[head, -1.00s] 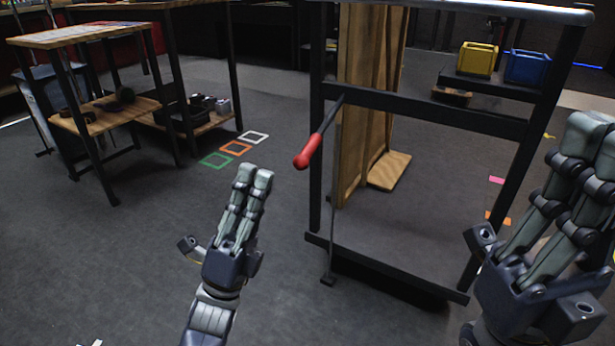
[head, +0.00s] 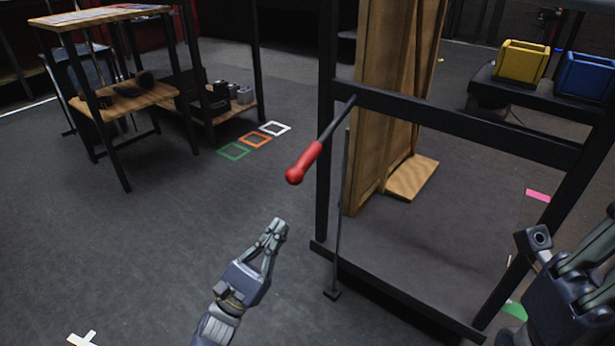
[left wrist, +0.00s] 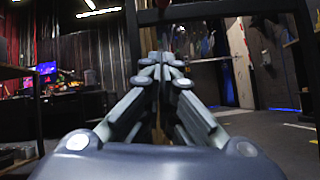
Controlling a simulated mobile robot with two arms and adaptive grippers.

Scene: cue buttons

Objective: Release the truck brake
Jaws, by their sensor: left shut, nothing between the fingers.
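The truck (head: 440,118) is a black metal frame cart with a wooden panel standing inside it. Its brake lever (head: 308,158) has a red grip and sticks out from the frame's left post toward me, tilted down to the left. My left gripper (head: 280,226) is shut and empty, below and slightly left of the red grip, apart from it. In the left wrist view my left gripper's fingers (left wrist: 164,62) meet at the tips, with a dark frame behind. My right gripper (head: 580,270) is partly in view at the right edge; its fingertips are cut off.
A wooden-topped shelf table (head: 100,14) stands at the back left, with green, orange and white floor squares (head: 254,140) beside it. A yellow bin (head: 520,62) and a blue bin (head: 585,74) sit at the back right.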

